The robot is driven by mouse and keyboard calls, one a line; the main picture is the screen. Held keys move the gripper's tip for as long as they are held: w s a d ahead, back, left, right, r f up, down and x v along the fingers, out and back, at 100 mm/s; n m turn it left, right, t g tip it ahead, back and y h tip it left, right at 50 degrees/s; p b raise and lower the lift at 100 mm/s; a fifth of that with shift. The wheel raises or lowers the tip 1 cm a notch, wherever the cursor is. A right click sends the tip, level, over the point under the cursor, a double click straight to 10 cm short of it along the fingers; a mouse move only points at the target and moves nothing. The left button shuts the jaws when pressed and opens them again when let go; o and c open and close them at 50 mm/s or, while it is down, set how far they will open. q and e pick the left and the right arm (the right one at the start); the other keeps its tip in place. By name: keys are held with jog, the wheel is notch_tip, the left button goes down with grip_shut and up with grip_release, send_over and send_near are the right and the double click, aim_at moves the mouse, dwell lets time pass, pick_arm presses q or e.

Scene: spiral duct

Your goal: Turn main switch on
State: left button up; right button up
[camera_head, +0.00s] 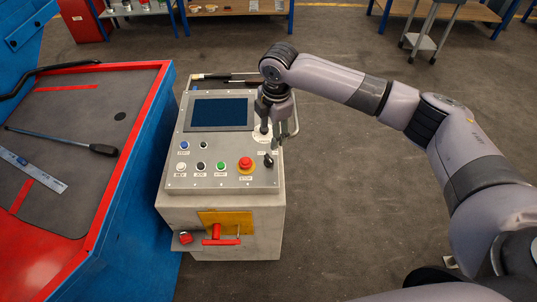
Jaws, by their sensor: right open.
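The grey control box (177,200) stands in the middle of the view, with a sloped panel on top. A black rotary knob (268,160) is at the panel's right edge. A red handle (216,233) sits on a yellow plate (238,219) on the box's front. I cannot read which one is labelled as the main switch. My right gripper (270,137) is open and points down over the panel's right side, just above the black knob. Whether it touches the knob is not clear. My left gripper is not in view.
The panel also bears a dark screen (220,113), a red mushroom button (246,163) and several small buttons. A blue and red machine bed (115,178) stands close on the left, with a file and a ruler on it. Open floor lies to the right.

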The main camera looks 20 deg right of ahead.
aim_at(268, 159)
jog(key=f, duration=0.4)
jog(key=w+f, duration=0.1)
jog(key=f, duration=0.8)
jog(key=shift+w+a+p, duration=0.2)
jog(key=shift+p, duration=0.15)
